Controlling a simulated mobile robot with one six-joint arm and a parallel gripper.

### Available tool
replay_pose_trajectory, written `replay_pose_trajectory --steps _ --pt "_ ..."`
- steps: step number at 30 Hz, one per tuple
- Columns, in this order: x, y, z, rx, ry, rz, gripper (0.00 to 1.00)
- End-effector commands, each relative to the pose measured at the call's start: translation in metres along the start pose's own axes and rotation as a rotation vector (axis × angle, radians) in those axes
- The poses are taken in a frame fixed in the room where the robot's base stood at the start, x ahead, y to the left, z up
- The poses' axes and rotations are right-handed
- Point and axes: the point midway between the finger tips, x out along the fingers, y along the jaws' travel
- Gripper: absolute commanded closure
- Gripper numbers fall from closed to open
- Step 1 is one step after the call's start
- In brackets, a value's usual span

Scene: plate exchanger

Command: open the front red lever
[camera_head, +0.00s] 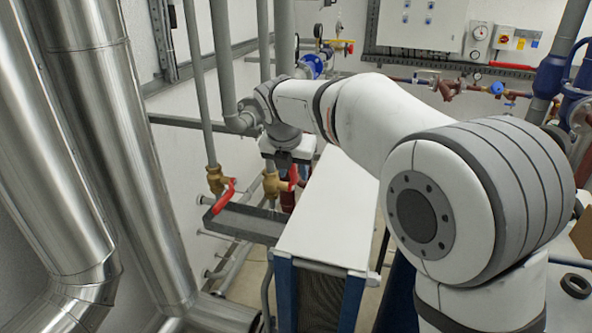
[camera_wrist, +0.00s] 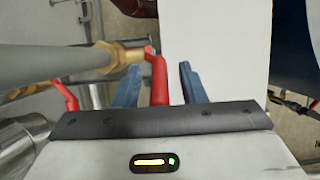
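Two red levers sit on brass valves on vertical grey pipes. The left lever (camera_head: 223,196) slants outward from its brass valve (camera_head: 216,180). The right lever (camera_head: 292,178) is beside the other brass valve (camera_head: 272,184), below my gripper (camera_head: 287,160). In the wrist view one red lever (camera_wrist: 159,82) stands between the two blue fingers of my gripper (camera_wrist: 158,82), with a gap on either side. My gripper is open around it. The second red lever (camera_wrist: 66,96) shows left of the fingers. I cannot tell which lever counts as the front one.
A white-topped plate exchanger (camera_head: 325,215) stands right of the valves, close to my gripper. Large shiny metal pipes (camera_head: 95,150) fill the left side. A grey metal rail (camera_head: 245,222) runs below the levers. A wall cabinet (camera_head: 420,25) is behind.

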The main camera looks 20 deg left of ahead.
Motion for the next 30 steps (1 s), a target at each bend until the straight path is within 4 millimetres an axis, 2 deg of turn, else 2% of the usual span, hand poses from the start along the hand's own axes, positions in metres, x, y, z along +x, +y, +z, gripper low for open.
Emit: replay_pose_trajectory --steps 5,8,16,21,30 --pt "-0.002 0.001 0.000 0.000 -0.002 0.002 0.63" --pt "-0.011 0.001 0.000 0.000 -0.004 0.003 0.63" --pt "-0.056 0.001 0.000 0.001 -0.004 0.003 0.63" --pt "-0.074 0.001 0.000 0.000 -0.002 0.002 0.63" --pt "-0.078 0.001 -0.001 -0.001 0.000 0.000 0.63"
